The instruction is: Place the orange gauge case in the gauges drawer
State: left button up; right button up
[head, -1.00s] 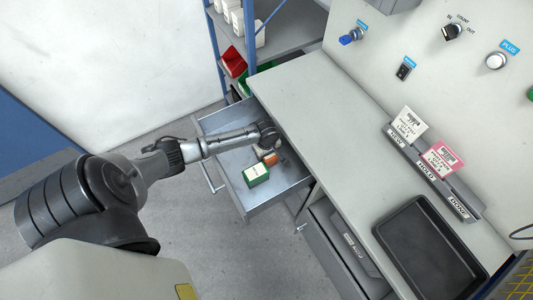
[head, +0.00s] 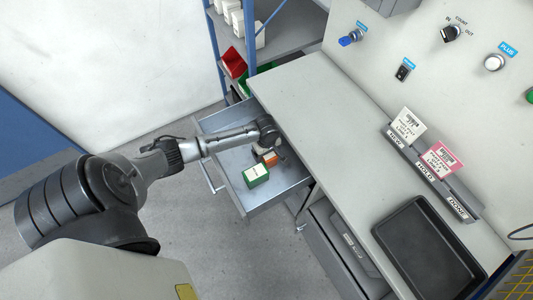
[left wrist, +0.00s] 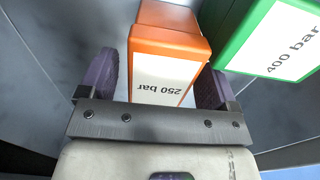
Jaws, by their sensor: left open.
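The orange gauge case (left wrist: 168,50), with a white label reading 250 bar, is inside the open drawer (head: 287,196); it also shows in the head view (head: 269,159), partly hidden by my arm. My left gripper (left wrist: 162,80) is open, with its two dark fingers on either side of the case's near end. The left finger stands a little apart from the case; the right finger is close to it. In the head view my left gripper (head: 268,147) reaches down into the drawer. My right gripper is not in view.
A green case (head: 256,175) labelled 400 bar (left wrist: 270,38) lies beside the orange one in the drawer. The bench top (head: 310,100) is mostly clear, with a black tray (head: 428,245) and a card holder (head: 425,172). A shelf rack (head: 275,35) stands behind.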

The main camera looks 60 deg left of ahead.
pick_arm(q)
notch_tip(320, 180, up, 9)
jog(key=shift+p, duration=1.15)
jog(key=shift+d+r, duration=0.1)
jog(key=shift+r, duration=0.4)
jog(key=s+d+m, duration=0.1)
jog(key=d, duration=0.1)
jog(key=s+d+f+m, duration=0.1)
jog(key=d+m, duration=0.1)
jog(key=s+d+m, duration=0.1)
jog(key=shift+s+d+f, duration=0.3)
jog(key=shift+s+d, duration=0.05)
jog(key=shift+d, duration=0.05)
jog(key=s+d+r+m+t, duration=0.1)
jog(key=s+d+r+m, duration=0.2)
jog(key=s+d+m, duration=0.3)
jog(key=s+d+r+m+t, duration=0.2)
jog(key=s+d+r+m, duration=0.1)
jog(key=s+d+m, duration=0.4)
jog(key=shift+s+d+r+m+t, duration=0.2)
jog(key=shift+s+r+m+t, duration=0.1)
jog(key=shift+s+m, duration=1.1)
jog(key=shift+s, duration=0.15)
jog(key=shift+c, duration=0.2)
